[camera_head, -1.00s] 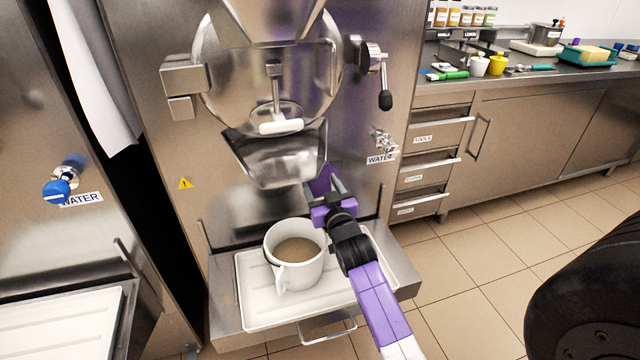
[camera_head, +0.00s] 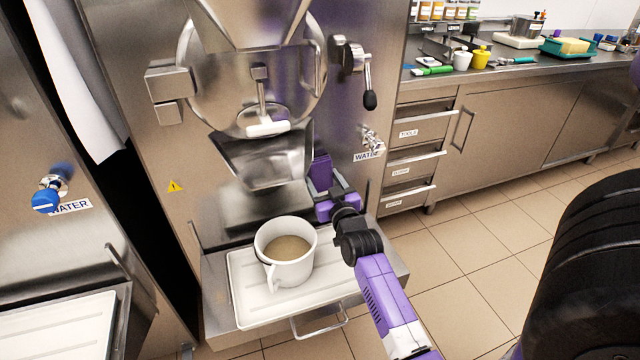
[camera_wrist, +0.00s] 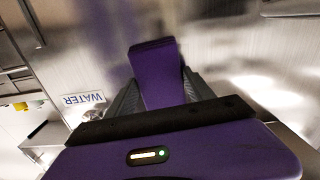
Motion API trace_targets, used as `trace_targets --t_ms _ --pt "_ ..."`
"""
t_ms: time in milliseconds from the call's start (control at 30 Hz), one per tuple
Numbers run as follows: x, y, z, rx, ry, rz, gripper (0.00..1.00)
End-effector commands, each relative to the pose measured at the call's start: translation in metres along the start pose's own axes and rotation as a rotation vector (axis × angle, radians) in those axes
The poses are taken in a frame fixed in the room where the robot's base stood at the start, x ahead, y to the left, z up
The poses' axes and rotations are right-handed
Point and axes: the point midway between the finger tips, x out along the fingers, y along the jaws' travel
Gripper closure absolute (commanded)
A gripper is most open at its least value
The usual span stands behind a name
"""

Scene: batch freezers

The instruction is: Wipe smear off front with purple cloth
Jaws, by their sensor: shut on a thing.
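The purple cloth (camera_wrist: 158,75) is a folded block between the fingers of my gripper (camera_wrist: 160,95), which is shut on it. In the head view the cloth (camera_head: 320,172) stands up from my gripper (camera_head: 328,195), in front of the freezer's steel front (camera_head: 345,115), to the right of the spout. I cannot tell whether the cloth touches the panel. A smear cannot be made out for certain; purplish tints on the steel look like reflections.
A white jug (camera_head: 287,250) of brownish liquid stands on the white drip tray (camera_head: 250,310), just left of my gripper. The metal chute (camera_head: 268,160), the lever handle (camera_head: 369,98) and the water tap (camera_head: 372,140) stick out nearby. Open floor lies to the right.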

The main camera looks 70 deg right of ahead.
Motion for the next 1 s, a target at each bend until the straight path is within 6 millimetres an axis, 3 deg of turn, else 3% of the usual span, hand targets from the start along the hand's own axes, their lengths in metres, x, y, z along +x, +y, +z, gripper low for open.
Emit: trace_targets --t_ms 600,1000 --pt "0.003 0.029 0.004 0.001 0.003 0.000 0.71" --pt "0.002 0.022 -0.002 0.000 -0.002 -0.001 0.71"
